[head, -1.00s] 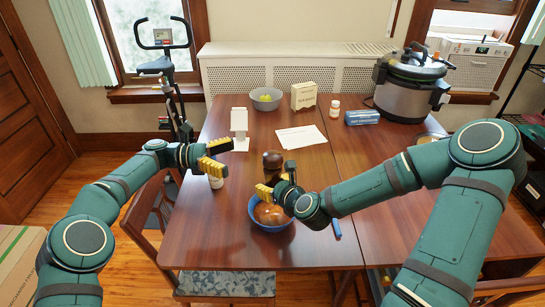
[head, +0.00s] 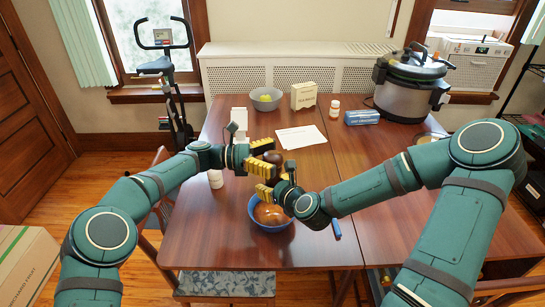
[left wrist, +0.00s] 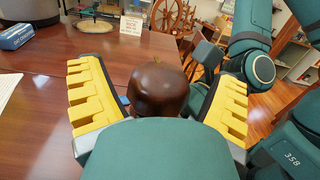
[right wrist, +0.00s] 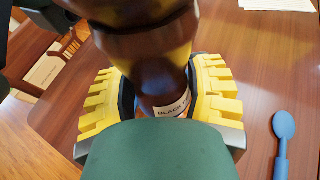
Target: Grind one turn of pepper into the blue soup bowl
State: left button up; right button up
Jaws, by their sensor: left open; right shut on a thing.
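The dark brown pepper mill (head: 272,158) is upright in my right gripper (head: 274,190). The right wrist view shows its waisted body (right wrist: 150,48) and a "BLACK" label between the yellow fingers, which are closed on it. My left gripper (head: 269,156) is open around the mill's round head; in the left wrist view the head (left wrist: 158,88) sits between the spread fingers, with gaps on both sides. The blue soup bowl (head: 270,229) holds reddish-brown soup and stands just in front of the mill in the head view. Whether the mill's lower end is over the bowl is hidden.
A blue spoon (head: 336,228) lies right of the bowl. A small white jar (head: 215,179) stands left, under my left arm. A grey bowl (head: 264,99), a cream box (head: 303,95), papers (head: 300,136) and a large cooker (head: 411,88) stand further back. The right table half is mostly clear.

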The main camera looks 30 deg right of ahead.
aim_at(272, 153)
pick_arm(q)
jog(key=c, duration=1.2)
jog(key=shift+w+d+m+g+y, duration=0.1)
jog(key=shift+m+g+y, duration=0.2)
jog(key=shift+m+g, duration=0.3)
jog(key=shift+g+y, duration=0.4)
jog(key=o, duration=1.2)
notch_tip(272, 153, up, 10)
jog(key=shift+r, duration=0.1)
